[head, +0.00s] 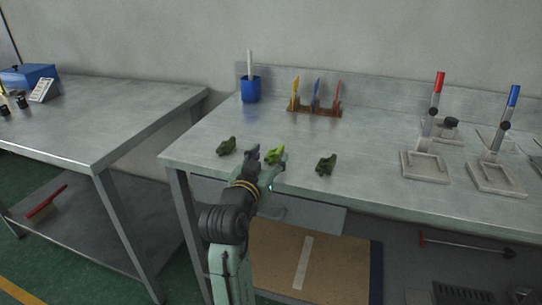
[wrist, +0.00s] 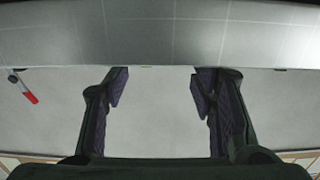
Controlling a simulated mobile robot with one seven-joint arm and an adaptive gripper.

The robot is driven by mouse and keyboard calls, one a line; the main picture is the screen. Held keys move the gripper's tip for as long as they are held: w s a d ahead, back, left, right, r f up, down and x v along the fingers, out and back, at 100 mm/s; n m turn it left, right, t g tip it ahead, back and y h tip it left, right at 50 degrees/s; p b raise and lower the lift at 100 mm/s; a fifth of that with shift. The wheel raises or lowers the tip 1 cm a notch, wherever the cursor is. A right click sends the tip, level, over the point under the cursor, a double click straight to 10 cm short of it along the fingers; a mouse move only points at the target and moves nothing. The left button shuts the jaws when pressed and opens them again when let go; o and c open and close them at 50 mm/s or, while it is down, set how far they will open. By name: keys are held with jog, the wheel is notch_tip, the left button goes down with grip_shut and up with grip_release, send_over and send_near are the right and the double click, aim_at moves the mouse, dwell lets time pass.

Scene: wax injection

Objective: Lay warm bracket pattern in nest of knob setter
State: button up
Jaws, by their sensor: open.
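Three green bracket-like patterns lie on the grey bench: a dark one (head: 226,145) at left, a brighter yellow-green one (head: 275,154) in the middle, and a dark one (head: 326,163) at right. My gripper (head: 263,163) is at the bench's front edge, close to the bright one and partly overlapping it in the head view. In the wrist view my gripper (wrist: 158,86) is open, with nothing seen between its fingers. Two setters with pale square bases stand at right, one red-handled (head: 425,165), one blue-handled (head: 497,178).
A rack (head: 315,110) of coloured tools and a blue cup (head: 250,90) stand at the back. A black knob-topped fixture (head: 450,124) stands behind the setters. The bench top (head: 370,150) is clear between the right dark pattern and the setters. A second table (head: 100,115) is at left.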

jog(key=b+v, duration=0.1)
jog(key=v, duration=0.7)
jog(key=shift+r, duration=0.2)
jog(key=shift+d, duration=0.1)
